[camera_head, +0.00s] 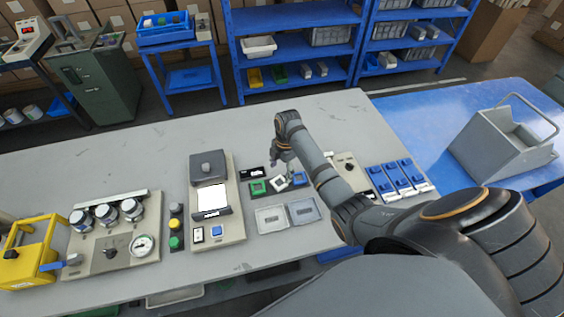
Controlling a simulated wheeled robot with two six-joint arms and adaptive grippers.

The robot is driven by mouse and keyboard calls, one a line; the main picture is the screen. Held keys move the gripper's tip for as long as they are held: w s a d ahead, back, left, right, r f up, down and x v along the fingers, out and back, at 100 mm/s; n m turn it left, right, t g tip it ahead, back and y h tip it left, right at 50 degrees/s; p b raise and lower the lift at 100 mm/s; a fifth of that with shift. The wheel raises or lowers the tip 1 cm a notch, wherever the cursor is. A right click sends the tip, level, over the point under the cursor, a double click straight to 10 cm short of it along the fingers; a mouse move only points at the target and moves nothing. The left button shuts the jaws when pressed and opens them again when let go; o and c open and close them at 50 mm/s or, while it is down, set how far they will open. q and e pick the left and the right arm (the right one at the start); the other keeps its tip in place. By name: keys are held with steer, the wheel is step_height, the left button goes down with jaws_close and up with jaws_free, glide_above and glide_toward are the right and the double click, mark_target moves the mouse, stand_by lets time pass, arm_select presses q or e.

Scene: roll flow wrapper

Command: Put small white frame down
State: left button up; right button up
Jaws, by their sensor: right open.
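My right arm reaches in from the lower right and bends down over this group. My right gripper (284,163) is open just above and behind the white frame. Its fingertips are small and partly hidden by my arm, so I cannot tell whether they touch the frame. My left gripper is not in view.
Two shallow grey trays (271,219) lie in front of the frames. A device with a white screen (212,198) stands left of them. Blue switches (398,178) are right of my arm. A grey bin (500,145) sits on the blue table. The grey table's back is clear.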

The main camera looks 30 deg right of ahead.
mark_target(283, 180)
step_height(283, 180, up, 7)
steer(key=shift+d+f+b, duration=0.2)
steer(key=shift+d+b, duration=0.15)
steer(key=shift+d, duration=0.05)
